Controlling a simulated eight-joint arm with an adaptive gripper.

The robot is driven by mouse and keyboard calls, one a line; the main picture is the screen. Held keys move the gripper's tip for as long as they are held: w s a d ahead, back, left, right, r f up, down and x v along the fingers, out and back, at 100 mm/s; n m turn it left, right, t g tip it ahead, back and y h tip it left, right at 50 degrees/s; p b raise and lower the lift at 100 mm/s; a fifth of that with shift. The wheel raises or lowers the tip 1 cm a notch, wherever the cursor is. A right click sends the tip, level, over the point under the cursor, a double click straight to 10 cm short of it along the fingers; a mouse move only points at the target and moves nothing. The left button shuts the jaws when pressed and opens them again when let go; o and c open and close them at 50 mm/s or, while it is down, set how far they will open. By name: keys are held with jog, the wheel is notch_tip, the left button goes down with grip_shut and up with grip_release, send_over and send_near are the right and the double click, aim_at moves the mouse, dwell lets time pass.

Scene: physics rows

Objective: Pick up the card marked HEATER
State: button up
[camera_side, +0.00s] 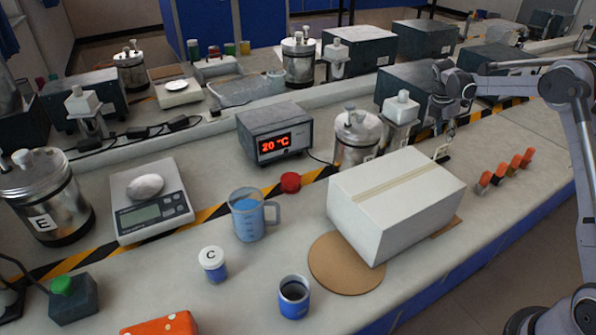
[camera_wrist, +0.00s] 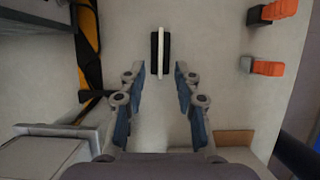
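A thin white card standing in a black holder (camera_wrist: 161,58) is seen edge-on from above in the wrist view; no marking can be read from this angle. In the side view, a small white upright card with a black part (camera_side: 442,153) shows just behind the white box, its lower part hidden. My gripper (camera_wrist: 160,84) is open, with its two blue-padded fingers apart and nothing between them. The card lies ahead of the fingertips, roughly in line with the gap. In the side view my gripper (camera_side: 450,129) hangs above the card, small and partly lost against the background.
A large white box (camera_side: 395,200) stands in front of the card, near a round brown mat (camera_side: 345,263). Several orange-topped pieces (camera_side: 505,172) stand in a row to the right. A metal canister (camera_side: 357,138) stands to the left. Bare bench surrounds the card in the wrist view.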

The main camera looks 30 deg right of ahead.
aim_at(440, 158)
jog(key=shift+x, duration=4)
jog(key=shift+a, duration=0.1)
grip_shut()
